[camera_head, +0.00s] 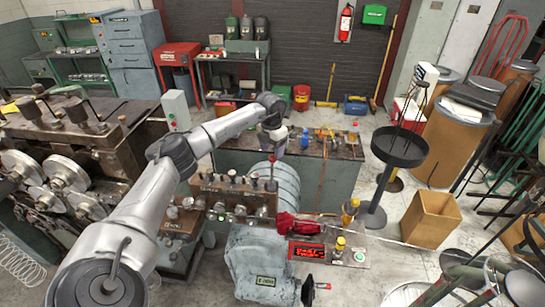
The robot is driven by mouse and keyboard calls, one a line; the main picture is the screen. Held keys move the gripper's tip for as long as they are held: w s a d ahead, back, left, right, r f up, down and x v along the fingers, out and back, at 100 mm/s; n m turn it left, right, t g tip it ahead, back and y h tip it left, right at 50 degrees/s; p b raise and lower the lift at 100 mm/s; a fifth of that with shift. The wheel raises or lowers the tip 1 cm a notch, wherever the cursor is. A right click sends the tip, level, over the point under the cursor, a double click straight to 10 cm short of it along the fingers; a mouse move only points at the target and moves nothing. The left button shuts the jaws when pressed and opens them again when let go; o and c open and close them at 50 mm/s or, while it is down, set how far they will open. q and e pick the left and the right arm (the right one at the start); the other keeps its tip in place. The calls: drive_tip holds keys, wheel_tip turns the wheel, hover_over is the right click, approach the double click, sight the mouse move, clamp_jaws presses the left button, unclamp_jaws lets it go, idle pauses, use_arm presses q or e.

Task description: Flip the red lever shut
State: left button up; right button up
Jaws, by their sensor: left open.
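A thin upright lever with a small red knob (271,158) rises from the control block (236,188) of the machine in the middle. My left arm reaches in from the lower left, and my left gripper (277,141) points down just above the red knob. The gripper is open. Its fingers are small in the view, and I cannot tell whether they touch the knob. A second red-tipped handle (322,286) sticks out at the front of the grey-blue machine housing (262,265). My right gripper is not in view.
A red cloth (298,226) lies by a red display (307,251) and a yellow-capped bottle (349,212). Large wheeled machinery (65,172) stands at left. A black round stand (399,148) and a cardboard box (431,218) are at right. A workbench with bottles (343,150) is behind.

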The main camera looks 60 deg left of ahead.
sight(272, 155)
use_arm(q)
drive_tip(key=shift+f+p, duration=0.45)
drive_tip(key=shift+f, duration=1.9)
drive_tip(key=shift+c, duration=0.2)
clamp_jaws()
